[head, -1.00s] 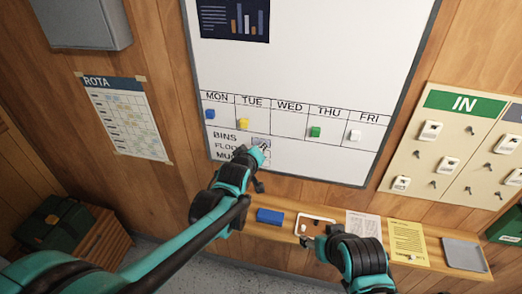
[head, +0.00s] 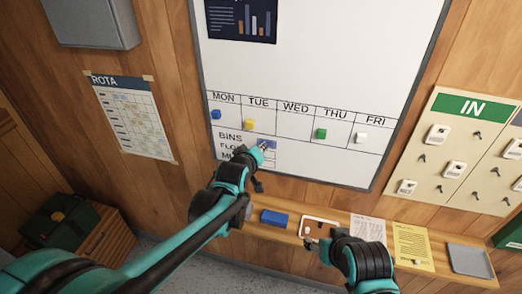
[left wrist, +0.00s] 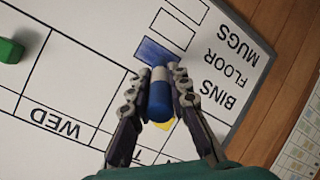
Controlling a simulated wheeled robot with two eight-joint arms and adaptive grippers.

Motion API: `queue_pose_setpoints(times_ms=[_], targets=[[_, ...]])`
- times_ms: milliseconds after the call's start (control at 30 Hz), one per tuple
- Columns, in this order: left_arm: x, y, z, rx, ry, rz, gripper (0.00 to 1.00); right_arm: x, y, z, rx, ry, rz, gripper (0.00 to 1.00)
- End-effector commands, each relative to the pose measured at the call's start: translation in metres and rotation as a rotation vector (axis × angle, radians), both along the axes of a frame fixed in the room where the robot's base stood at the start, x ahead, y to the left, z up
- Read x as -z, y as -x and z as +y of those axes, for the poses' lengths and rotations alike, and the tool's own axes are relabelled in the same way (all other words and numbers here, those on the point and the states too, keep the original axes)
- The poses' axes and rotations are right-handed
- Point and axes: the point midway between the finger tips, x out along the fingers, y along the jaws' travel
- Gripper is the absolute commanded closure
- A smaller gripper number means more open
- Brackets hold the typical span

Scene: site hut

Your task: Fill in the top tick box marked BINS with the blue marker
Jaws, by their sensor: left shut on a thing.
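The whiteboard (head: 300,80) hangs on the wood wall with printed labels BINS, FLOOR and MUGS at its lower left. The BINS tick box (left wrist: 150,50) shows mostly blue in the left wrist view, with part of it behind the marker; its blue patch also shows in the head view (head: 268,142). The two boxes (left wrist: 172,27) beside it look white. My left gripper (left wrist: 160,82) is shut on the blue marker (left wrist: 160,98), whose far end is at the BINS box. Whether the tip touches is hidden. My right gripper (head: 311,241) hangs low in front of the shelf; its fingers are too small to read.
A wooden shelf (head: 345,219) below the board bears a blue block (head: 274,217), papers and a grey tray (head: 469,259). Coloured magnets, such as the green one (head: 320,133), sit in the weekday row. An IN board (head: 450,150) hangs at right, the ROTA sheet (head: 130,115) at left.

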Motion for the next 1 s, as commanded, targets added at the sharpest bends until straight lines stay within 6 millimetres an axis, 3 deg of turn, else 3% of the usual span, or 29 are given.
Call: queue_pose_setpoints(times_ms=[1000], targets=[[0.0,-0.002,0.016,0.0,-0.001,0.0,1.0,0.001,0.0,0.0,0.0,0.0,0.0,0.39]])
